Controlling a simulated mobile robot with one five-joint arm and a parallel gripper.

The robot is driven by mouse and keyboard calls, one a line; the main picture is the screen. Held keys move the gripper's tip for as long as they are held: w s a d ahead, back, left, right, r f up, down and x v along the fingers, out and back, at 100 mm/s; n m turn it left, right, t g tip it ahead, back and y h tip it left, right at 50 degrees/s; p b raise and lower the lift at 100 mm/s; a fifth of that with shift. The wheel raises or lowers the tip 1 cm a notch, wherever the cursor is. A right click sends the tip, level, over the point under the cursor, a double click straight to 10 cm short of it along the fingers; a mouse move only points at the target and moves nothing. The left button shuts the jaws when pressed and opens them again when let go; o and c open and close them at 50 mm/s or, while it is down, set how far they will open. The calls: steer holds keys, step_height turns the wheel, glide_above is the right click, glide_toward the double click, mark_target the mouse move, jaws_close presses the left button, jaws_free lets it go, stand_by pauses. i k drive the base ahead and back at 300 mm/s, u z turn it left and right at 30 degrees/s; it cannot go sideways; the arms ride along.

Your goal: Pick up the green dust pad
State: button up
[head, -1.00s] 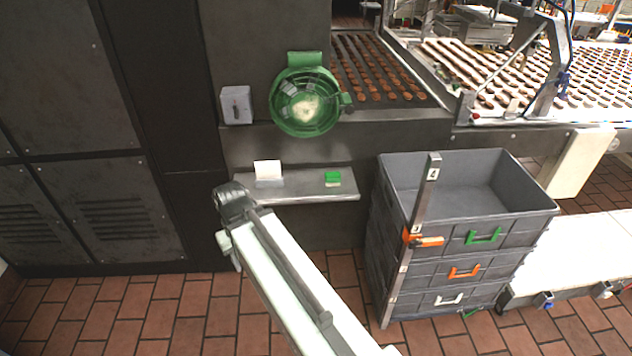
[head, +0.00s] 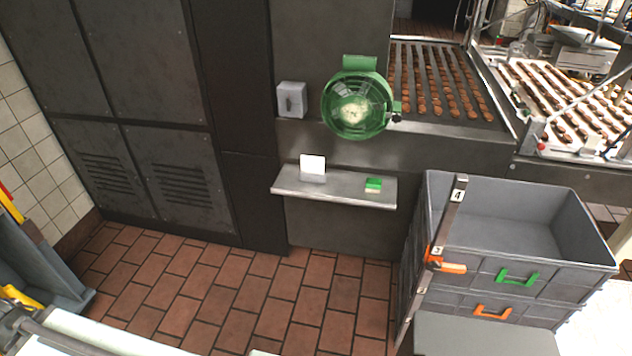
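The green dust pad (head: 373,183) is a small green block with a pale lower edge. It lies on the right part of a narrow grey metal shelf (head: 335,197) fixed to the dark machine. A white card or block (head: 312,167) stands on the same shelf to its left. Part of my arm shows along the bottom left edge, well below and left of the shelf. My gripper is not in the picture, so its fingers and anything in them are hidden.
A stack of grey crates (head: 590,257) with a numbered upright post (head: 446,225) stands right of the shelf. A round green guard (head: 357,105) sits above the shelf. Tall dark cabinets (head: 130,60) stand left. The tiled floor (head: 235,295) before the shelf is clear.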

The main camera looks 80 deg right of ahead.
mark_target(373, 184)
steer(key=u, duration=0.3)
steer(key=i, duration=1.8)
steer(key=z, duration=3.3)
steer(key=i, duration=2)
